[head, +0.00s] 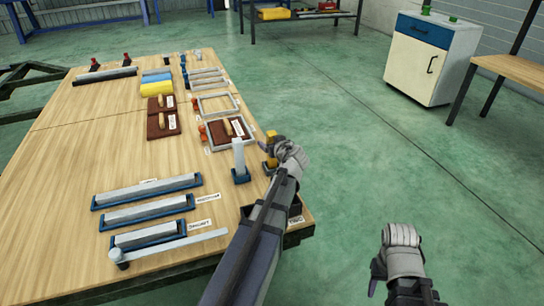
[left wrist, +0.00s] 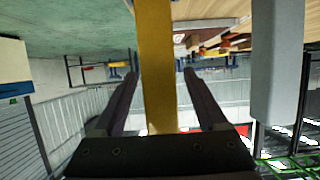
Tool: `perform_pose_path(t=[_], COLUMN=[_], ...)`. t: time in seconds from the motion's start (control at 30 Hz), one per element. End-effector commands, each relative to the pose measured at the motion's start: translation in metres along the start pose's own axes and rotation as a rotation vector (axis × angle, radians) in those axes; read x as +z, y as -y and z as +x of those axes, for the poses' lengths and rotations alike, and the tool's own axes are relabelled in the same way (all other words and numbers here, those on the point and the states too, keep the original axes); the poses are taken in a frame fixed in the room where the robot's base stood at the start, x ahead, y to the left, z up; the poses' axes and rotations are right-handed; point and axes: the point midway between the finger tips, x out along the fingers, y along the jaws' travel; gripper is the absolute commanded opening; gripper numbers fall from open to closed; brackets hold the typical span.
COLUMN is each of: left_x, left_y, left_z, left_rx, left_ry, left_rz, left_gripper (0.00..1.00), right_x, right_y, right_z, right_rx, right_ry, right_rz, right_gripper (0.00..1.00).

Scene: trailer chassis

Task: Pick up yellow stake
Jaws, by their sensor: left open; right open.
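The yellow stake (head: 270,143) stands near the right edge of the wooden table, partly hidden by my left gripper (head: 280,154). In the left wrist view the yellow stake (left wrist: 157,70) runs between the two dark fingers of my left gripper (left wrist: 160,90). The fingers are open, with a gap visible on each side of the stake. My right gripper (head: 388,270) is off the table at the lower right, far from the stake. Its fingers do not show clearly, and I see nothing held there.
A light grey upright post (head: 239,158) in a blue base stands just left of the yellow stake; it also shows in the left wrist view (left wrist: 278,65). A dark bin (head: 293,226) sits by my left forearm. Brown handled boards (head: 163,124) and blue-based bars (head: 147,190) lie on the table.

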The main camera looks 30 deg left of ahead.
Motion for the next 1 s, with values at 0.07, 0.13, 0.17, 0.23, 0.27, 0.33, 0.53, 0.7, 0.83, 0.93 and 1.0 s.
perform_pose_path(t=[0.07, 0.13, 0.17, 0.23, 0.27, 0.33, 0.53, 0.7, 0.83, 0.93, 1.0], left_x=[0.0015, 0.0007, 0.0004, -0.0003, -0.0004, -0.0003, -0.0003, -0.0002, -0.0002, -0.0002, -0.0002], left_y=[-0.0005, -0.0002, -0.0001, 0.0002, 0.0003, 0.0004, 0.0003, 0.0003, 0.0003, 0.0003, 0.0003], left_z=[0.0150, 0.0194, 0.0198, 0.0191, 0.0187, 0.0184, 0.0183, 0.0183, 0.0182, 0.0182, 0.0182], left_rx=[-0.003, -0.002, -0.002, -0.001, -0.001, -0.001, -0.001, -0.001, -0.001, -0.001, -0.001], left_ry=[0.000, 0.000, 0.000, 0.000, 0.000, 0.000, 0.000, 0.000, 0.000, 0.000, 0.000], left_rz=[-0.001, -0.001, 0.000, 0.000, 0.000, 0.000, 0.000, 0.000, 0.000, 0.000, 0.000], left_gripper=[0.75, 0.75, 0.75, 0.75, 0.75, 0.75, 0.54, 0.34, 0.20, 0.09, 0.01], right_x=[-0.0005, -0.0006, -0.0006, -0.0005, -0.0005, -0.0005, -0.0005, -0.0005, -0.0005, -0.0005, -0.0005], right_y=[0.0007, 0.0008, 0.0008, 0.0007, 0.0007, 0.0007, 0.0007, 0.0007, 0.0007, 0.0007, 0.0007], right_z=[0.0070, 0.0080, 0.0079, 0.0070, 0.0068, 0.0067, 0.0067, 0.0067, 0.0067, 0.0067, 0.0067], right_rx=[0.000, 0.000, 0.000, 0.000, 0.000, 0.000, 0.000, 0.000, 0.000, 0.000, 0.000], right_ry=[0.000, -0.001, -0.001, -0.001, -0.001, -0.001, -0.001, -0.001, -0.001, -0.001, -0.001], right_rz=[0.000, 0.000, 0.000, 0.000, 0.000, 0.000, 0.000, 0.000, 0.000, 0.000, 0.000], right_gripper=[0.50, 0.50, 0.50, 0.50, 0.50, 0.50, 0.50, 0.50, 0.50, 0.50, 0.50])
